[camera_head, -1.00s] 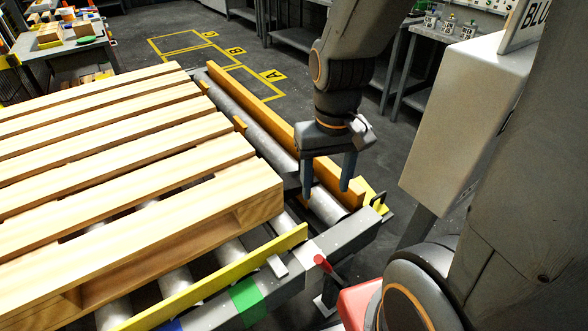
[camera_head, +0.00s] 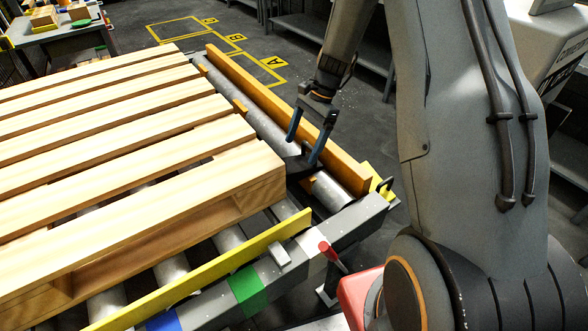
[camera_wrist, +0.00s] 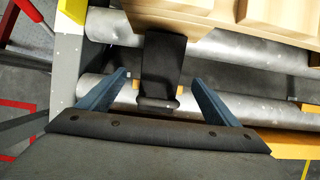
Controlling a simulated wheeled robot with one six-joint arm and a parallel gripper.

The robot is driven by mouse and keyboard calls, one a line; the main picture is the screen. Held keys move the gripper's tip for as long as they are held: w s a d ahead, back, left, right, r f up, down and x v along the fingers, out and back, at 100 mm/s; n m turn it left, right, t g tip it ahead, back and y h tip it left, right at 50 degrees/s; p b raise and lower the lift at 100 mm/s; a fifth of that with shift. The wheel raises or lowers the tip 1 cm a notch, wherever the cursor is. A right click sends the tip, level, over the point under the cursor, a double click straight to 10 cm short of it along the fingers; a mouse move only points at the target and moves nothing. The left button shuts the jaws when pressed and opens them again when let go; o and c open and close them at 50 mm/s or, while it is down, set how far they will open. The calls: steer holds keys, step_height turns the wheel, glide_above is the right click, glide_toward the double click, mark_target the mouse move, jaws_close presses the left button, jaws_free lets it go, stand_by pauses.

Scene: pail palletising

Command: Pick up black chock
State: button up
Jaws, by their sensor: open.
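The black chock (camera_wrist: 163,70) shows in the wrist view as a dark block lying across the rollers at the pallet's edge. It lies between the two blue fingers of my gripper (camera_wrist: 160,88), with a gap on each side. In the head view my gripper (camera_head: 302,148) is open over the rollers by the pallet corner. A small dark part of the chock (camera_head: 299,163) shows between the fingers there; the rest is hard to make out.
The wooden pallet (camera_head: 130,130) lies on the roller conveyor, left of my gripper. An orange rail (camera_head: 270,108) runs along the far side, and a yellow bar (camera_head: 200,272) along the near end. A red-handled lever (camera_head: 327,250) stands at the frame corner.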

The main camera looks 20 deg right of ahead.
mark_target(294, 164)
steer(key=shift+p+x, duration=0.5)
steer(key=shift+x, duration=3.4)
steer(key=shift+w, duration=0.1)
steer(key=c, duration=1.3)
steer(key=shift+c, duration=0.8)
